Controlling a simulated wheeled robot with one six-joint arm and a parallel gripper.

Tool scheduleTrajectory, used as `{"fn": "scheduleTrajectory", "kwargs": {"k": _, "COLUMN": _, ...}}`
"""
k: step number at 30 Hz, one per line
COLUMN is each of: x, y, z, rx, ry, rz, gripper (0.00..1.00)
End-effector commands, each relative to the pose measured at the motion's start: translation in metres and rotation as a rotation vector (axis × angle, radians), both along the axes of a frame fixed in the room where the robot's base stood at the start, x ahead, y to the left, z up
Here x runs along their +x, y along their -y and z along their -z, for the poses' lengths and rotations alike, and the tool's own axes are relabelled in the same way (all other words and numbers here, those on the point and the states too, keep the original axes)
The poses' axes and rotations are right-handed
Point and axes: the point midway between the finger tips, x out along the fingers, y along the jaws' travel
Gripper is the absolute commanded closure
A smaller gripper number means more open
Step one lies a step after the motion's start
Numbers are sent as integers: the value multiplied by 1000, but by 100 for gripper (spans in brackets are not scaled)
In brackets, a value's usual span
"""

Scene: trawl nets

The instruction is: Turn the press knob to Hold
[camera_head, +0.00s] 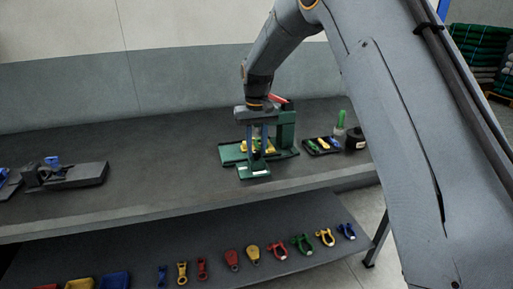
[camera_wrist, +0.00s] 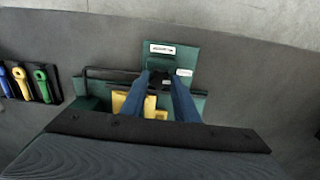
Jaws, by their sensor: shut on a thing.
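The green press (camera_head: 287,128) stands on the dark bench, with a flat green base and a red lever (camera_head: 277,98) at its top. A black knob (camera_wrist: 159,80) sits on its green front panel (camera_wrist: 170,58), which carries two small white labels. My gripper (camera_wrist: 160,84) points down at the panel and is shut on the knob. In the head view my gripper (camera_head: 259,148) is over the front of the press. The label text is too small to read. A yellow part (camera_wrist: 130,104) lies on the press behind the knob, partly hidden by my fingers.
A black tray (camera_head: 310,151) with several coloured tools lies right of the press, near a green-topped bottle (camera_head: 340,120) and a dark round container (camera_head: 355,138). A dark fixture (camera_head: 75,176) stands at the left. Shackles and links lie on the lower shelf (camera_head: 205,250). The bench between is clear.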

Motion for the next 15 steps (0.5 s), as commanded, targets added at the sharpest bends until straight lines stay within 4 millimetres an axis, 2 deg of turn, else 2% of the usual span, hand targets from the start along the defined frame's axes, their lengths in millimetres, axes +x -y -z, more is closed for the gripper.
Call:
{"fn": "scheduleTrajectory", "kwargs": {"k": 6, "x": 0, "y": -1, "z": -1, "rx": 1, "ry": 2, "rz": 0, "gripper": 95}}
{"fn": "scheduleTrajectory", "kwargs": {"k": 7, "x": 0, "y": -1, "z": -1, "rx": 1, "ry": 2, "rz": 0, "gripper": 69}}
{"fn": "scheduleTrajectory", "kwargs": {"k": 9, "x": 0, "y": -1, "z": -1, "rx": 1, "ry": 2, "rz": -1, "gripper": 58}}
{"fn": "scheduleTrajectory", "kwargs": {"k": 10, "x": 0, "y": -1, "z": -1, "rx": 1, "ry": 2, "rz": -1, "gripper": 54}}
{"fn": "scheduleTrajectory", "kwargs": {"k": 15, "x": 0, "y": 0, "z": -1, "rx": 1, "ry": 1, "rz": -1, "gripper": 54}}
